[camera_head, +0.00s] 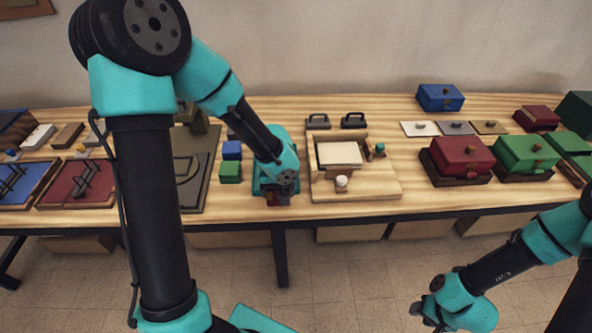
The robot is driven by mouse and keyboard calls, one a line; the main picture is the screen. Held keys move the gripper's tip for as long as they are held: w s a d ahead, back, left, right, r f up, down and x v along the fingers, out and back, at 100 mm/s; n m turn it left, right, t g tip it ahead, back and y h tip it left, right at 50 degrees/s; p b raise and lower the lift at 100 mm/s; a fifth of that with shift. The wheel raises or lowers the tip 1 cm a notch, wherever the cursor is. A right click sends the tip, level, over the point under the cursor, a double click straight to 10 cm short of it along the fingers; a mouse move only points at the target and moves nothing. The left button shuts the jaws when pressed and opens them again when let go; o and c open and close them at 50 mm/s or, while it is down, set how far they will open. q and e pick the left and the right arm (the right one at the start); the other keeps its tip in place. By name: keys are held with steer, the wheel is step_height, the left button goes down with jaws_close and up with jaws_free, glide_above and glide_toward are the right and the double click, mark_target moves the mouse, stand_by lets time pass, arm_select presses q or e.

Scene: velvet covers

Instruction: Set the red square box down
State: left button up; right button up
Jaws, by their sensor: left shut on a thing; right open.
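My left arm reaches in over the table. My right gripper (428,315) is open and low at the bottom right, in front of the table and away from the objects.
Small blue (231,149) and green (230,171) boxes stand just left of the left gripper. A wooden board (380,187) with a pale square lies to its right. Larger red (463,153) and green (526,152) lidded boxes stand farther right.

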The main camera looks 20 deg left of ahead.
stand_by(0.3)
arm_select(q)
steer(key=w+a, duration=0.2)
steer(key=w, duration=0.2)
steer(key=w+a+f, duration=0.1)
steer(key=w+a, duration=0.2)
steer(key=w, duration=0.1)
steer(key=w+a, duration=0.3)
steer(key=w, duration=0.2)
steer(key=shift+f, duration=0.2)
steer(key=shift+w, duration=0.1)
steer(key=shift+w+a+f, duration=0.2)
steer(key=shift+w, duration=0.1)
steer(key=shift+s+f, duration=0.1)
steer(key=shift+f, duration=1.55)
steer(key=shift+f, duration=0.1)
steer(key=o, duration=1)
